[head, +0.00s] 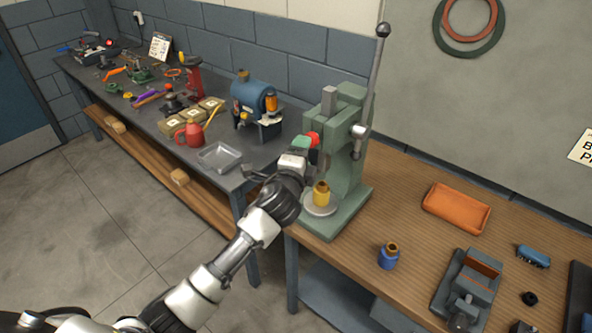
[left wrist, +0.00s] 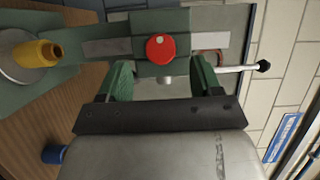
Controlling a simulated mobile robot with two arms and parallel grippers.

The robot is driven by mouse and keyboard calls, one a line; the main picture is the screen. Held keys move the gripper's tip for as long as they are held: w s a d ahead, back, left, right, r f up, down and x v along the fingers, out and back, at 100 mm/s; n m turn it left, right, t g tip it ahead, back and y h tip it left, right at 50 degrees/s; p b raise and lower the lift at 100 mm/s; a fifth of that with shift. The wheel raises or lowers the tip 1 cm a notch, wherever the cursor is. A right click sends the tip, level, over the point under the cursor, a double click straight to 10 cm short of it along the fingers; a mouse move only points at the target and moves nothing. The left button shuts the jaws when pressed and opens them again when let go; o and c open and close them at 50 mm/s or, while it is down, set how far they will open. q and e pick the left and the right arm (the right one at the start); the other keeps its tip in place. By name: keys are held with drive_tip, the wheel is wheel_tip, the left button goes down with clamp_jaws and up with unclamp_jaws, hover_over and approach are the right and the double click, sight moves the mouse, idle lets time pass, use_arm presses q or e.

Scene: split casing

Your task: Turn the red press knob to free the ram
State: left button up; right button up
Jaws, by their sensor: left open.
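The red press knob (head: 313,138) sits on the side of the green press (head: 345,190). It also shows face-on in the left wrist view (left wrist: 161,48), with a small white dot near its edge. My left gripper (head: 301,144) is open in front of the knob. In the left wrist view its green fingers (left wrist: 160,68) stand on either side of the knob's line, apart from it. A grey bar, apparently the ram (head: 329,101), sticks out of the press top. A yellow part (head: 321,193) stands on the round plate under it. My right gripper is not in view.
The press lever (head: 372,80) rises beside the head. A blue part (head: 388,256), an orange tray (head: 456,208) and a grey vise-like fixture (head: 467,290) are on the wooden bench. A metal tray (head: 220,157) and a blue machine (head: 254,98) are on the grey bench at left.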

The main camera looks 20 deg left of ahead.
use_arm(q)
drive_tip(key=s+b, duration=0.1)
drive_tip(key=s, duration=0.5)
drive_tip(key=shift+d, duration=0.15)
drive_tip(key=s+a+f+n+g+b, duration=0.1)
drive_tip(key=s+f+n+g+b, duration=0.15)
drive_tip(key=f, duration=1.45)
drive_tip(key=s+a+f+n+g+b, duration=0.2)
drive_tip(key=s+f+g, duration=0.15)
drive_tip(key=f, duration=1.25)
drive_tip(key=s+f+n+g+b, duration=0.2)
drive_tip(key=s+f+g, duration=0.1)
drive_tip(key=s+f, duration=0.55)
drive_tip(key=s+f+n+g+b, duration=0.1)
drive_tip(key=s+f+n+g, duration=0.15)
drive_tip(key=s+f, duration=0.65)
drive_tip(key=s+f+n+g+b, duration=0.1)
drive_tip(key=s+f+n+g, duration=0.1)
drive_tip(key=s+f, duration=0.7)
drive_tip(key=s+a+f+n+g+h+b, duration=0.1)
drive_tip(key=s+f+n+g+b, duration=0.1)
drive_tip(key=s+f, duration=0.7)
drive_tip(key=s+n+g, duration=0.1)
drive_tip(key=s+n, duration=0.1)
drive_tip(key=s, duration=0.6)
drive_tip(key=shift+f, duration=0.15)
